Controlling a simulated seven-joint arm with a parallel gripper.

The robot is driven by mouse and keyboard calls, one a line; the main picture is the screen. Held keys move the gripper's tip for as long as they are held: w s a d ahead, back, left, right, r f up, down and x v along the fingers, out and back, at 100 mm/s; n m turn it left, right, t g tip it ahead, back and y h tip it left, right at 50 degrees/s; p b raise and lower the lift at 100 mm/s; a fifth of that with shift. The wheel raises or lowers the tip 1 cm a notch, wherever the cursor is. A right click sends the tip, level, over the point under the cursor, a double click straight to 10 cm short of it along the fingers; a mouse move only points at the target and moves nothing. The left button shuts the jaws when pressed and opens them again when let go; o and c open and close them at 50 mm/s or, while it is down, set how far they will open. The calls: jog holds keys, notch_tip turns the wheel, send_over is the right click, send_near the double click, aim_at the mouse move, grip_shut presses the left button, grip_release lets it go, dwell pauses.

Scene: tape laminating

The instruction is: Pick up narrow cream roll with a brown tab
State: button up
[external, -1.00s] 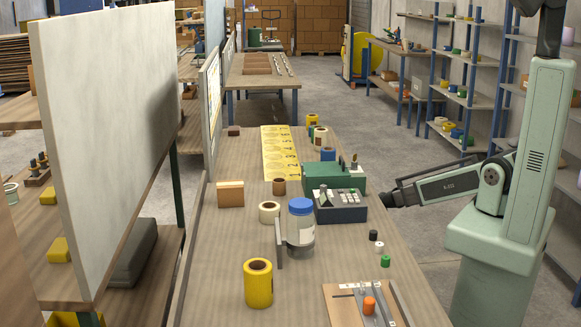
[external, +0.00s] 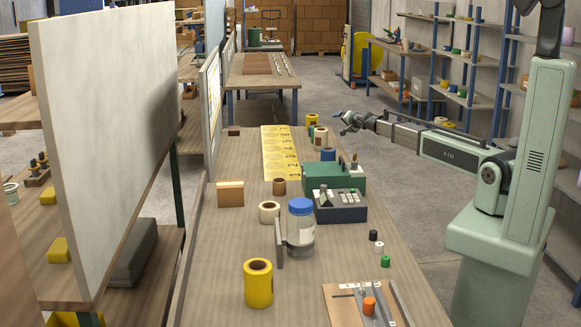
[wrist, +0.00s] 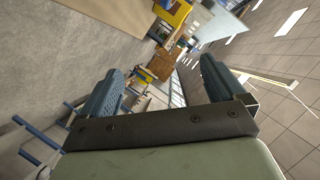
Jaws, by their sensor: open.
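A cream roll (external: 269,212) with a dark centre lies on the workbench, left of the jar with the blue lid. Another cream roll (external: 320,135) stands among several coloured rolls toward the bench's far end. I cannot make out a brown tab on either, so I cannot tell which is the narrow one. My gripper (external: 341,122) is open and empty, raised in the air at the far right of the bench and away from the near cream roll. In the wrist view its two blue-grey fingers (wrist: 167,85) are spread, with no roll between them.
On the workbench (external: 215,270) stand the blue-lidded jar (external: 301,228), a yellow roll (external: 258,283), a brown roll (external: 279,186), a green dispenser (external: 333,178) and a dark tray unit (external: 340,208). A white panel (external: 110,140) rises at left. The near-left bench surface is clear.

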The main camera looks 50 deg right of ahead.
jog(key=w+a+r+m+t+y, duration=0.1)
jog(key=w+a+r, duration=0.2)
jog(key=a+r, duration=0.2)
jog(key=w+a+r+m, duration=0.1)
jog(key=w+a+r, duration=0.2)
jog(key=a+r, duration=0.25)
jog(key=s+a+f+n+g+y, duration=0.1)
jog(key=s+a+g+y, duration=0.15)
jog(key=a, duration=1.55)
jog(key=s+a+f+g+y, duration=0.1)
jog(key=a+g+y, duration=0.2)
jog(key=a, duration=1.5)
notch_tip(320, 180, up, 3)
jog(key=n+g, duration=0.4)
jog(key=g, duration=0.4)
send_over(270, 206)
jog(key=a, duration=0.1)
jog(key=f, duration=0.7)
jog(key=shift+s+a+f, duration=0.1)
jog(key=shift+s+f, duration=0.25)
jog(key=shift+s, duration=0.05)
jog(key=shift+s+a+f, duration=0.1)
jog(key=shift+f, duration=1.25)
jog(key=shift+s+a+f, duration=0.1)
jog(key=shift+f, duration=1.2)
